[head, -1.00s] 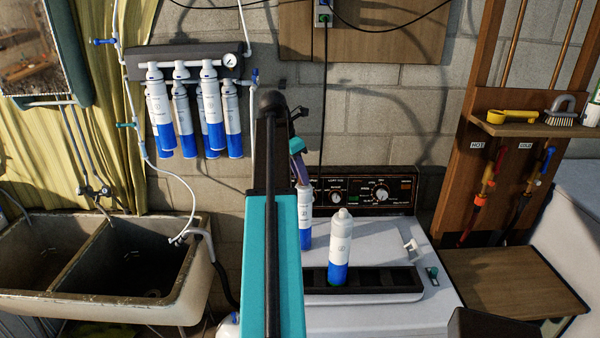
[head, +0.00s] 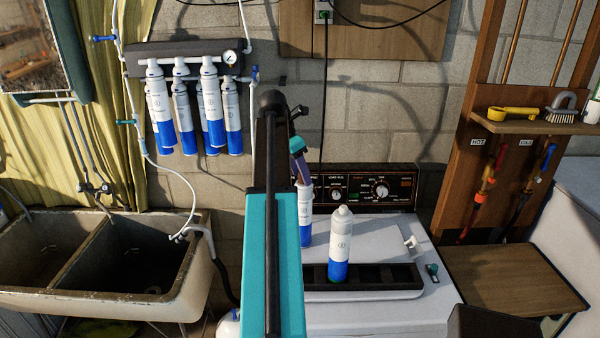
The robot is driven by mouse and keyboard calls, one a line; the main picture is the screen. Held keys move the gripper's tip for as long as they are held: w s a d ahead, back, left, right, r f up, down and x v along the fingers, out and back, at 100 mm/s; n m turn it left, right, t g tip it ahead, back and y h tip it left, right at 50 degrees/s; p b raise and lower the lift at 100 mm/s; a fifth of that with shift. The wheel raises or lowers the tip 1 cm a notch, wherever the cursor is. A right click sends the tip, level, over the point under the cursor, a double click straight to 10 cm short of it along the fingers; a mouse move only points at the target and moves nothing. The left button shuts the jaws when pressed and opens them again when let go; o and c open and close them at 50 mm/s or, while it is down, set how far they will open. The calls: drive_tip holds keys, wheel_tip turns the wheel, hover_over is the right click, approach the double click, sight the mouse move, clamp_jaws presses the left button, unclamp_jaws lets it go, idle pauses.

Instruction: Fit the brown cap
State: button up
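My gripper (head: 302,178) points down over the white appliance, just above a white and blue filter canister (head: 305,212). Its purple and teal end is small and partly behind my own arm. I cannot tell whether its fingers are open, or whether they touch that canister's top. A second white and blue canister (head: 340,246) stands upright in the black slotted rack (head: 385,276), to the right of my gripper. I cannot make out a brown cap in this view; my arm hides part of the appliance top.
Several canisters (head: 211,105) hang under a dark manifold with a gauge (head: 230,57) on the block wall. A double sink (head: 120,280) stands at left. A wooden shelf (head: 530,126) holds a yellow tool and a brush. The appliance's control panel (head: 365,188) rises behind the rack.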

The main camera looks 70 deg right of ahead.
drive_tip(key=shift+r, duration=0.15)
drive_tip(key=b+v, duration=0.4)
drive_tip(key=v, duration=0.9)
drive_tip(key=shift+r+b, duration=0.3)
drive_tip(key=shift+b, duration=0.05)
drive_tip(key=shift+f, duration=0.1)
idle(0.5)
